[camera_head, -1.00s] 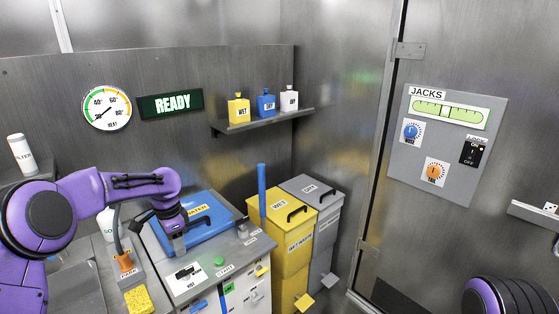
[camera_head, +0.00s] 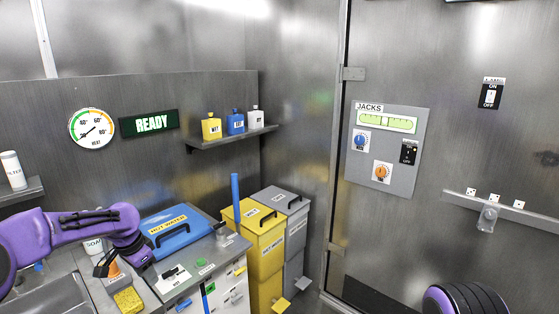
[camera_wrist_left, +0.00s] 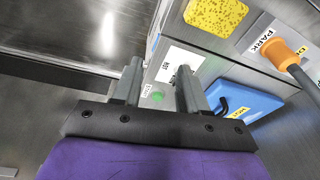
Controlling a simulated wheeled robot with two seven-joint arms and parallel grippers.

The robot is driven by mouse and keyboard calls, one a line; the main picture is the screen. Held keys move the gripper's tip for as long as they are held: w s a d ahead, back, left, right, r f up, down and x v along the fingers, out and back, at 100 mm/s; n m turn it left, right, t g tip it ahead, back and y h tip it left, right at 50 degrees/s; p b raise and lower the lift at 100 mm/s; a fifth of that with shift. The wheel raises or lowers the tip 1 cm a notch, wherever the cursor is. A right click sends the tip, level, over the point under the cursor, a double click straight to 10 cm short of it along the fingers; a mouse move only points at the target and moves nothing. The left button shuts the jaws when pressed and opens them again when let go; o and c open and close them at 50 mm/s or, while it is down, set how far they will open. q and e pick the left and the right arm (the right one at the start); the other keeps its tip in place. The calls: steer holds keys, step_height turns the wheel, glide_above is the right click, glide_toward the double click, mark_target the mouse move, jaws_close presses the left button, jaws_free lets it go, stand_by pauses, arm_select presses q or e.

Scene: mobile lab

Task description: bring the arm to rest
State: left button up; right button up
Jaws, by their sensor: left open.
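My left arm (camera_head: 75,228) reaches in from the left in the head view, over the counter in front of the blue hot-water lid (camera_head: 175,232). Its fingers are hard to make out there. In the left wrist view the left gripper (camera_wrist_left: 158,70) has its two grey fingers apart with nothing between them. The counter's white label and green button (camera_wrist_left: 158,96) show behind and between the fingers. My right gripper is not in view.
An orange nozzle (camera_wrist_left: 278,52) on a grey hose and a yellow sponge (camera_head: 128,299) are near the left arm. A blue upright post (camera_head: 235,202) and yellow (camera_head: 262,262) and grey bins stand right of the counter. A shelf (camera_head: 232,137) holds three bottles.

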arm_select(q)
steer(key=s+d+f+n+t, duration=0.2)
steer(key=d+f+n, duration=0.1)
steer(key=f, duration=0.3)
steer(key=s+d+f+n+t, duration=0.1)
steer(key=s+d+f+n, duration=0.1)
steer(key=s+f+n, duration=0.3)
steer(key=d+f+n+t, duration=0.2)
steer(key=d+f, duration=0.1)
steer(key=f, duration=0.3)
steer(key=s+f+n+g+y, duration=0.1)
steer(key=s+f, duration=0.4)
steer(key=s, duration=1.2)
steer(key=s+a+f+n+g+y+b, duration=0.1)
steer(key=s+f, duration=0.4)
steer(key=s, duration=1.2)
steer(key=shift+s+a+n+g+y, duration=0.25)
steer(key=shift+n+g+y, duration=0.15)
steer(key=shift+g+y, duration=0.55)
steer(key=shift+d, duration=0.1)
